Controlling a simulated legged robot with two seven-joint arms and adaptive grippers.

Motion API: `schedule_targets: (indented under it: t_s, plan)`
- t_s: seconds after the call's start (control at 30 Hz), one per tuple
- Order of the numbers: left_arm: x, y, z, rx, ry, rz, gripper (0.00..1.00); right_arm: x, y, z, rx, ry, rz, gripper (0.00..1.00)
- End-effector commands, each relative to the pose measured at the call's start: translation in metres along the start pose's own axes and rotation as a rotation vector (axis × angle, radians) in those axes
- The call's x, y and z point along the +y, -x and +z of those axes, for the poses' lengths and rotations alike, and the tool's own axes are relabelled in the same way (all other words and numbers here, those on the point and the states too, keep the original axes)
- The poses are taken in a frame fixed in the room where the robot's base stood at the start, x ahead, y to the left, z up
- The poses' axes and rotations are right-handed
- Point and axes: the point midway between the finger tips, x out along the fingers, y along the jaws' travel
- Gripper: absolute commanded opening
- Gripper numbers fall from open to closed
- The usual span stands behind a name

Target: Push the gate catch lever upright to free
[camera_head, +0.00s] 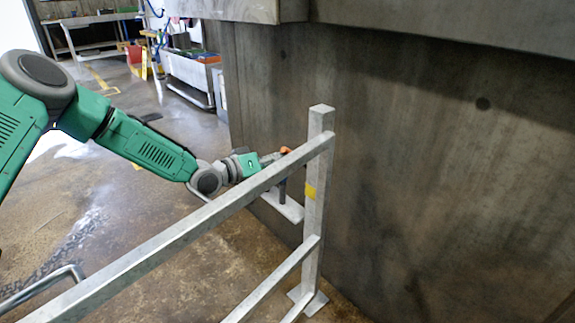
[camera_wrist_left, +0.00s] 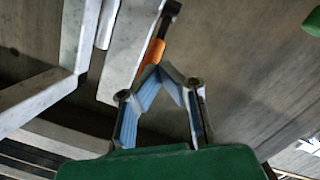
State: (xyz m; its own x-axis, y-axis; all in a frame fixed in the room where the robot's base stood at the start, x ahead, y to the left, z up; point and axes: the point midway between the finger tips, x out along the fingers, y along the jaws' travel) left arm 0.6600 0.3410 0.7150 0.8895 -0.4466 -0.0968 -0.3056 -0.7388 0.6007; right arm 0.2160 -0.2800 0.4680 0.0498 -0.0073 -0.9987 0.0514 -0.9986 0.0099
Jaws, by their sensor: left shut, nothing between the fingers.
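The catch lever shows in the left wrist view as an orange grip (camera_wrist_left: 154,52) on a dark metal part (camera_wrist_left: 170,12). In the head view its orange end (camera_head: 285,150) peeks out just above the top rail, and a dark piece (camera_head: 282,188) shows below the rail, beside the post. The rail hides the part between. My left gripper (camera_head: 271,158) is behind the rail at the orange end. In the wrist view the gripper's blue-padded fingers (camera_wrist_left: 166,70) meet at their tips, shut and empty, right at the orange grip. I cannot tell whether they touch it. My right gripper is not in view.
A grey metal gate frame has a top rail (camera_head: 190,228), a lower rail (camera_head: 275,280) and a post (camera_head: 314,210) with a yellow mark. A tall dark metal wall (camera_head: 430,170) stands close behind. Open floor (camera_head: 130,220) lies to the left; carts and benches are far back.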

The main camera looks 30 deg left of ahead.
Motion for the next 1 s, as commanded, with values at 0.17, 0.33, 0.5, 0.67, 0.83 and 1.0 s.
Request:
schedule_targets:
  t_s: [0.17, 0.33, 0.5, 0.67, 0.83, 1.0]
  plan:
    - [0.000, -0.004, -0.001, 0.001, 0.000, 0.001, 0.00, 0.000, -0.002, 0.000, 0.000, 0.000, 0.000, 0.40]
    - [0.001, -0.008, -0.001, 0.001, 0.000, 0.002, 0.00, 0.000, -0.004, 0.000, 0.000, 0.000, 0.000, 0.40]
    - [0.001, -0.011, -0.001, 0.000, 0.000, 0.002, 0.00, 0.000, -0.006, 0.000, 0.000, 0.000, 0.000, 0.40]
    - [0.001, -0.014, -0.002, 0.001, 0.000, 0.002, 0.00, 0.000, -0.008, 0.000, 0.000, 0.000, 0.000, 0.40]
    - [0.001, -0.017, -0.002, 0.001, -0.001, 0.002, 0.00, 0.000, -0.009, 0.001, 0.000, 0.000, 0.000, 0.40]
    - [0.001, -0.021, -0.002, 0.001, -0.001, 0.002, 0.00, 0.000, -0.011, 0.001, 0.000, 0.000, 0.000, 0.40]
